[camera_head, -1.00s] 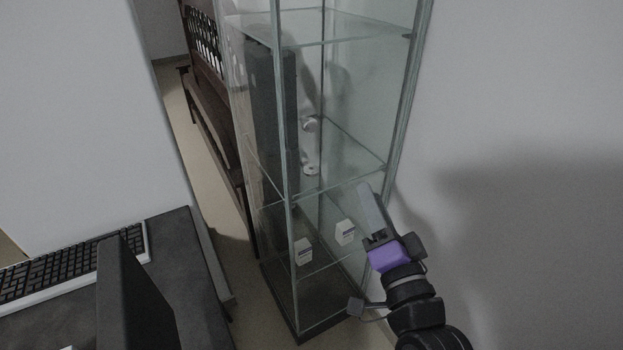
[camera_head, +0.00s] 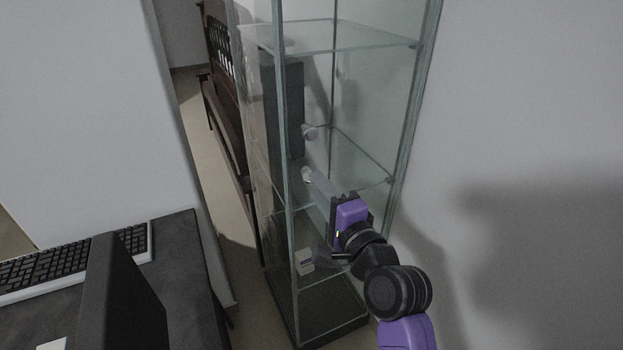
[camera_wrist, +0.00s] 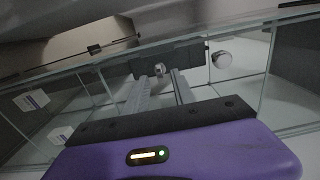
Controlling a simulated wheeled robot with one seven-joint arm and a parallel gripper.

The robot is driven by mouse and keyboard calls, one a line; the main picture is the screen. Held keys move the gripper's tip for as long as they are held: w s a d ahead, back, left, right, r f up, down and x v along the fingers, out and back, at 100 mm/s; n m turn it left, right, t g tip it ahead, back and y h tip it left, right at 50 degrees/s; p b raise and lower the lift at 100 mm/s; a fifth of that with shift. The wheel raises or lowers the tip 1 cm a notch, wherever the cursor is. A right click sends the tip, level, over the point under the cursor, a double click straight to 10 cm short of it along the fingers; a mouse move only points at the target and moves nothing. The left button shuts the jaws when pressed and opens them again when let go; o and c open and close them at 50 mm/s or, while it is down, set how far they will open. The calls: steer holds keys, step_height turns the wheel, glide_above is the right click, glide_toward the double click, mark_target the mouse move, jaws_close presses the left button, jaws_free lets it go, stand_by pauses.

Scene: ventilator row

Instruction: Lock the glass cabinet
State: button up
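The glass cabinet (camera_head: 284,120) stands upright in the middle of the head view, with clear panes and glass shelves. A round whitish knob (camera_head: 309,132) shows at its front, also in the wrist view (camera_wrist: 221,59). A smaller round metal piece (camera_head: 307,174) lies below it; in the wrist view it shows (camera_wrist: 158,70) between my fingertips. I cannot tell whether it is a lock. My gripper (camera_head: 311,180) points at the cabinet, its tips close to this piece. In the wrist view its two fingers (camera_wrist: 161,80) are apart; contact with the piece cannot be told.
A desk (camera_head: 185,262) with a keyboard (camera_head: 75,262) and a dark monitor fills the lower left. A dark wooden bench (camera_head: 228,125) stands behind the cabinet. Small labelled boxes (camera_wrist: 60,135) sit on a lower shelf. A plain wall (camera_head: 530,120) is close at right.

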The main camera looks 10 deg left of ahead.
steer(key=shift+x, duration=2.15)
jaws_close()
